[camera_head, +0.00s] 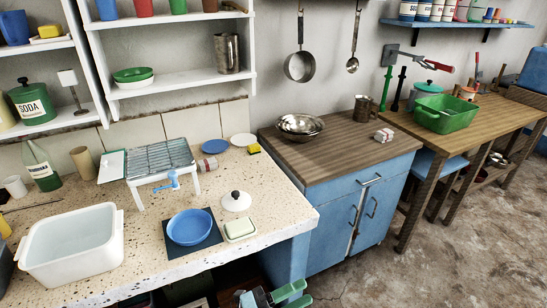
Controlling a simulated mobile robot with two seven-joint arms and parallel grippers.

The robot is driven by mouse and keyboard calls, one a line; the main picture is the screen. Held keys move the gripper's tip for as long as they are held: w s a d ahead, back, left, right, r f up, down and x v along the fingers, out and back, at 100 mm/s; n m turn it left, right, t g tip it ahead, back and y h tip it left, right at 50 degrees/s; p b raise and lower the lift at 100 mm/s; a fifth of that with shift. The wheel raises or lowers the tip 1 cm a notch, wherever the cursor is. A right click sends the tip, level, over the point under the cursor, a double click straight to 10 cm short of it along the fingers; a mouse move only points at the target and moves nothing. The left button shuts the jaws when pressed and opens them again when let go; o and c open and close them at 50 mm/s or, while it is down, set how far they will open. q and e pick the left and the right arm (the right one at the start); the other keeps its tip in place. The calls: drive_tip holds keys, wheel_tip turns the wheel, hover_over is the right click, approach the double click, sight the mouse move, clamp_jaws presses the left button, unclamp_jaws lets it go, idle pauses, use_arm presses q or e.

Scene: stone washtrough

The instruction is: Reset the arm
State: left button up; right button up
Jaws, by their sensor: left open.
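My left gripper (302,293) shows at the bottom edge of the head view, a little right of the middle. Its two green fingers are apart and point right, with nothing seen between them. It is low, in front of the speckled stone counter (270,204) and below its top edge. Most of my left arm is cut off by the frame's lower edge. My right gripper is not in view.
A white basin (72,247), a blue bowl (190,227) on a dark mat and a white rack (160,159) stand on the counter. A blue cabinet (335,205) stands right of my gripper. The floor (440,265) at the lower right is clear.

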use_arm(q)
drive_tip(key=s+a+f+n+t+y+p, duration=0.1)
drive_tip(key=s+a+f+n+t+y, duration=0.2)
drive_tip(key=s+a+f+n+y, duration=0.55)
drive_tip(key=s+a+f+n+t+y, duration=0.2)
drive_tip(key=s+a+f+n+y, duration=0.3)
drive_tip(key=a+n, duration=0.7)
drive_tip(key=s+a+f+n+g+y, duration=0.1)
drive_tip(key=s+a+f+n+g, duration=0.1)
drive_tip(key=s, duration=0.3)
drive_tip(key=s+a+f+n+g+y, duration=0.2)
drive_tip(key=s+f+n, duration=0.1)
drive_tip(key=s+n, duration=0.1)
drive_tip(key=shift+s+a+n+p, duration=0.25)
drive_tip(key=shift+s+n+p, duration=0.15)
drive_tip(key=shift+s, duration=0.35)
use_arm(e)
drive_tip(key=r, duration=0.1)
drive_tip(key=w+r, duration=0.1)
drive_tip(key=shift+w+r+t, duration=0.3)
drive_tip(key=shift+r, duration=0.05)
use_arm(q)
drive_tip(key=shift+y, duration=0.25)
